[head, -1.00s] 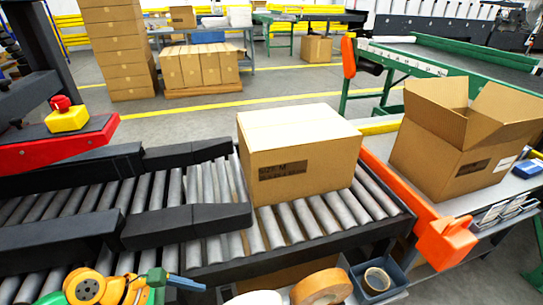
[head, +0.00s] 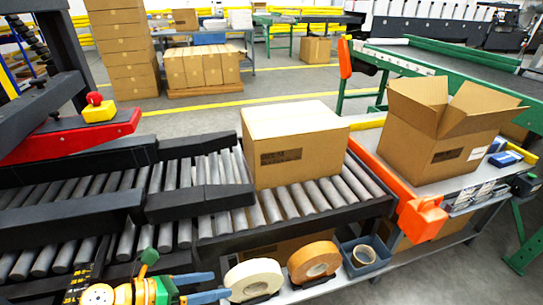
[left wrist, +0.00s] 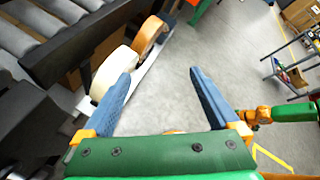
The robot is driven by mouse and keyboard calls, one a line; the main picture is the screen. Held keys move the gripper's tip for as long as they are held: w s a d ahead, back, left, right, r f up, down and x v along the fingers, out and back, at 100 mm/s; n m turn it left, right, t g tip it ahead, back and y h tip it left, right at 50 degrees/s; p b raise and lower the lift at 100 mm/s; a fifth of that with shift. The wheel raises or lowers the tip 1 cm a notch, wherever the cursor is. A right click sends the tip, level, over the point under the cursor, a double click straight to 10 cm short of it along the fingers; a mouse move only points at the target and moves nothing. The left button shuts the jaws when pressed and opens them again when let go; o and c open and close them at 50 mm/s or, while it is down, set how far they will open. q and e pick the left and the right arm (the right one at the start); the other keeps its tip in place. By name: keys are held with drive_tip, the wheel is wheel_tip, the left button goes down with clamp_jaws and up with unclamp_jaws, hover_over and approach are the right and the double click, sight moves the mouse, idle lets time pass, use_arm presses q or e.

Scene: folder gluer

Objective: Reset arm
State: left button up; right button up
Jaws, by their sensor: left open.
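My left gripper (head: 210,287) shows at the bottom left of the head view, low in front of the roller conveyor (head: 230,225). In the left wrist view its two blue fingers (left wrist: 160,95) are spread apart with nothing between them, above the grey floor. The fingers point toward the tape rolls' side of the shelf but hold nothing. My right gripper is not in the head view; an orange and green arm part of mine (left wrist: 262,116) shows at the right of the left wrist view.
A closed carton (head: 300,155) sits on the rollers. An open carton (head: 430,145) stands on the right-hand table. A white tape roll (head: 254,279), a tan tape roll (head: 313,260) and a blue bin (head: 366,268) are beside my left gripper.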

use_arm(q)
drive_tip(key=w+a+f+n+t+y+p, duration=0.1)
drive_tip(key=a+f+n+t+y+p, duration=0.25)
drive_tip(key=n, duration=0.65)
drive_tip(key=w+a+f+n+t+y+p, duration=0.1)
drive_tip(key=a+f+n+t+y+p, duration=0.2)
drive_tip(key=n, duration=0.8)
drive_tip(key=s+a+f+n+g+y+p, duration=0.35)
drive_tip(key=s+f+n, duration=0.35)
drive_tip(key=s+n, duration=0.25)
drive_tip(key=s+d+f+n+g, duration=0.1)
drive_tip(key=s+f+n+g, duration=0.1)
drive_tip(key=s, duration=0.5)
drive_tip(key=s+d+f+n+g+p, duration=0.1)
drive_tip(key=s+d+f+n+g, duration=0.1)
drive_tip(key=s, duration=0.6)
drive_tip(key=s+d+f+n+g+y+p, duration=0.1)
drive_tip(key=s+f+n+g, duration=0.1)
drive_tip(key=s+n, duration=0.3)
drive_tip(key=shift+s+d+f+g, duration=0.4)
drive_tip(key=shift+s+g, duration=0.5)
drive_tip(key=shift+s, duration=0.35)
